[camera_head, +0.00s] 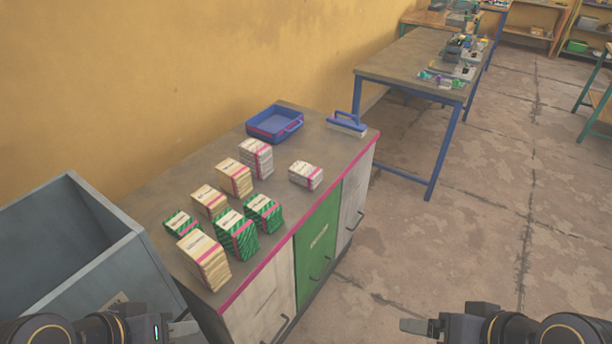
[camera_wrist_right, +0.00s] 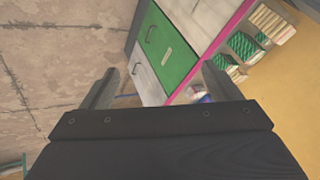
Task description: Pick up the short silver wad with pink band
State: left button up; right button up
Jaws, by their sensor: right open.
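The short silver wad with a pink band (camera_head: 306,175) lies on the cabinet's grey top, right of the other wads and near the front edge. A taller silver wad with a pink band (camera_head: 256,158) stands behind it to the left. My left gripper (camera_head: 184,328) is low at the left of the head view, away from the wads; its finger gap does not show clearly. My right gripper (camera_head: 418,326) is over the floor, right of the cabinet. In the right wrist view it is open and empty (camera_wrist_right: 158,88), fingers apart.
Several cream and green wads (camera_head: 236,234) stand to the left on the cabinet top (camera_head: 325,150). A blue tray (camera_head: 275,122) and a blue-handled brush (camera_head: 347,124) are at the back. A grey bin (camera_head: 75,250) adjoins the cabinet's left. Floor at right is clear.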

aim_at(302, 173)
jog(key=i+l, duration=0.4)
jog(key=i, duration=0.15)
jog(key=i+l, duration=0.35)
jog(key=i, duration=0.2)
jog(key=i+l+u, duration=0.1)
jog(key=u, duration=1.65)
